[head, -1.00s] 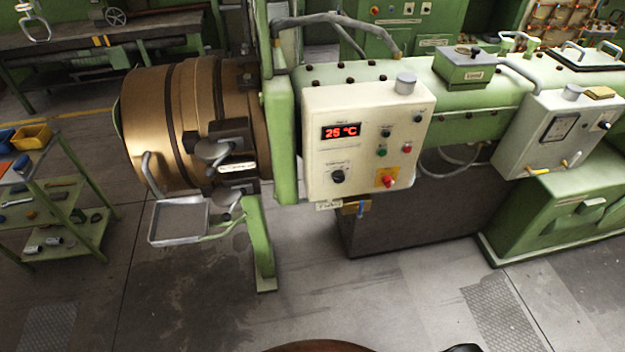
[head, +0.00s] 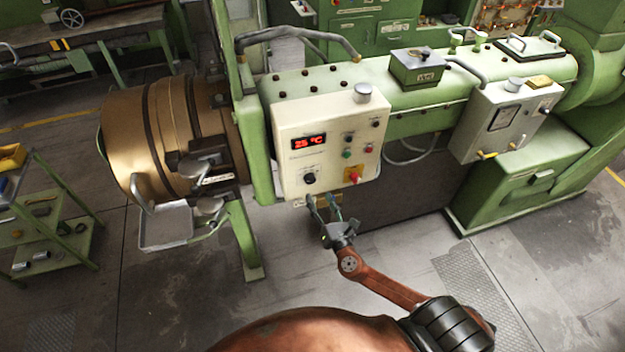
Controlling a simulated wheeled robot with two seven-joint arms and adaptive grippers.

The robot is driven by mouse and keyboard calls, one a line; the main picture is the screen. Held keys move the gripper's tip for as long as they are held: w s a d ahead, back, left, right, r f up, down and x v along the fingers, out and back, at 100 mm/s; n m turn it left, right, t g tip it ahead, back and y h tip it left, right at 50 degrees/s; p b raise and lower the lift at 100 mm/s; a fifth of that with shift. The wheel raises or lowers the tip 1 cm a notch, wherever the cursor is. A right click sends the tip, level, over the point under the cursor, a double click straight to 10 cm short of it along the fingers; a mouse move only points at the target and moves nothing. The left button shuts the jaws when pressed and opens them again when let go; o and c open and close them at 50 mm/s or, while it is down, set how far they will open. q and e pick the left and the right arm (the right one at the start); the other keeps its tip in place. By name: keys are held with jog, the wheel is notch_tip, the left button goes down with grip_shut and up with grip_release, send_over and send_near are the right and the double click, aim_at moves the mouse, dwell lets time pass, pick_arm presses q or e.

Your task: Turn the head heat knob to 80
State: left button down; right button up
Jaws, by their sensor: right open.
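The cream control panel (head: 290,150) on the green extruder carries a red display (head: 308,142) that appears to read 25 or 26 °C. The head heat knob, which I take to be the black knob (head: 310,178), sits at the panel's lower left; its exact setting is too small to read. My right gripper (head: 322,203) is open and empty, with its fingers pointing up just below the panel's lower edge. In the picture it is below and slightly right of the black knob, apart from it. My left gripper is not in view.
A red button on a yellow plate (head: 354,175) sits right of the knob. Small buttons (head: 347,154) are above it. A bronze extruder head (head: 150,140) and metal tray (head: 165,226) stand left. A grey second box (head: 480,140) is at right. Floor in front is clear.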

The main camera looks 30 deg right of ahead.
aim_at(311, 182)
jog(key=w, duration=0.2)
jog(key=w+p, duration=0.1)
jog(key=w, duration=0.2)
jog(key=w+d, duration=0.1)
jog(key=w, duration=0.1)
jog(key=shift+w+d+r+p, duration=0.1)
jog(key=shift+w+r+p, duration=0.05)
jog(key=shift+w+p, duration=0.15)
jog(key=c, duration=1.2)
